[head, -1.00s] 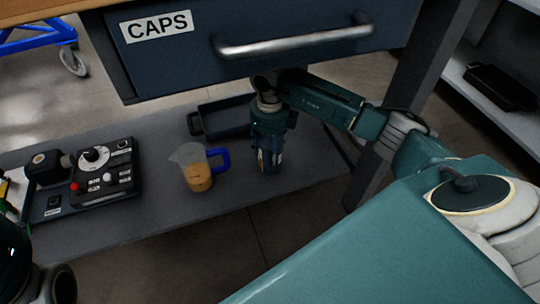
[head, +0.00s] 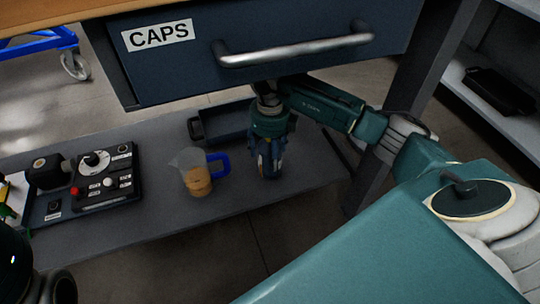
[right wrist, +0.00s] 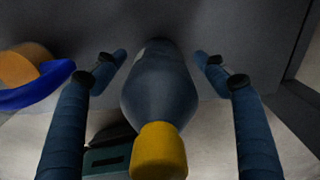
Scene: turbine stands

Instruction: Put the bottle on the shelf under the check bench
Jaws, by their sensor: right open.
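The bottle (right wrist: 160,95) has a dark grey body and a yellow cap. In the right wrist view it lies between the two spread fingers of my right gripper (right wrist: 160,75), with gaps on both sides. In the head view my right gripper (head: 268,158) points down beneath the drawer, over the lower shelf (head: 240,205), and mostly hides the bottle. The bottle appears to stand on that shelf; its base contact is hidden. The check bench's dark blue drawer (head: 180,75) is above. My left gripper does not show; only part of that arm is at the lower left.
A measuring jug (head: 196,180) with a blue handle stands left of the gripper. A dark tray (head: 222,122) lies behind. A control box (head: 105,180) is at the left of the shelf. The drawer handle (head: 295,48) juts out above, and a bench leg (head: 400,110) stands at right.

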